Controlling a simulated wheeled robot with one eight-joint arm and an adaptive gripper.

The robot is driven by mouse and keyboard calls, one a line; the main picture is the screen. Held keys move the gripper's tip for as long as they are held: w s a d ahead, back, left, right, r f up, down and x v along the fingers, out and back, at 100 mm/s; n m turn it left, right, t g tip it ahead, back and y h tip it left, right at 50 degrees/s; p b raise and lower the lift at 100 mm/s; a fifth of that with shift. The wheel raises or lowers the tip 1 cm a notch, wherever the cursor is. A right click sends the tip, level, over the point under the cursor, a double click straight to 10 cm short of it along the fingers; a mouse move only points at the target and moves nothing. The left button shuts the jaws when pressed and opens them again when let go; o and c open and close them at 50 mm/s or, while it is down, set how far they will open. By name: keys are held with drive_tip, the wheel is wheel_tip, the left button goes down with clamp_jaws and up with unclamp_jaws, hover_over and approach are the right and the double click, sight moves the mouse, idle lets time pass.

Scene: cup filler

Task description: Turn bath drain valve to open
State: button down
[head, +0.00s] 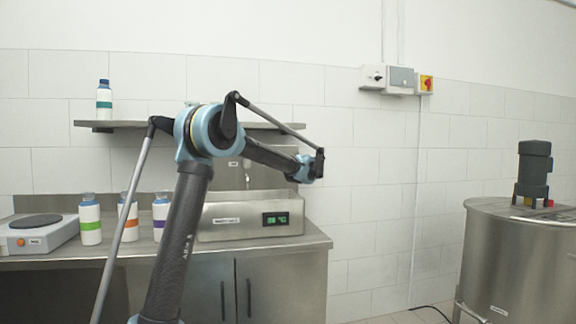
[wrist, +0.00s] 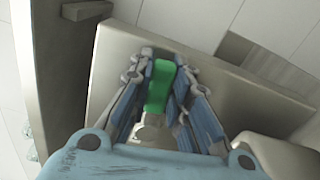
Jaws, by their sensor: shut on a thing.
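The drain valve's green lever (wrist: 160,88) stands between the fingers of my gripper (wrist: 161,80) in the wrist view. My gripper is shut on the lever. A pale metal valve body (wrist: 151,132) shows below the lever, partly hidden by my gripper. Behind it is a flat steel face (wrist: 120,65). In the head view the steel bath (head: 225,218) with a green lit display stands on the steel counter. My arm reaches across above it to the right. The valve and my fingers cannot be made out in the head view.
Several white bottles with coloured bands, including a green-banded one (head: 90,222), and a hotplate (head: 38,233) stand on the counter (head: 100,258). A shelf (head: 165,125) hangs above. A steel tank with a motor (head: 515,255) stands at the right. Floor between counter and tank looks open.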

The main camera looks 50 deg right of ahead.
drive_tip(key=shift+s+d, duration=0.1)
drive_tip(key=c, duration=1.5)
unclamp_jaws()
drive_tip(key=v, duration=1.1)
drive_tip(key=shift+s+a+f, duration=0.15)
drive_tip(key=shift+s+a, duration=0.15)
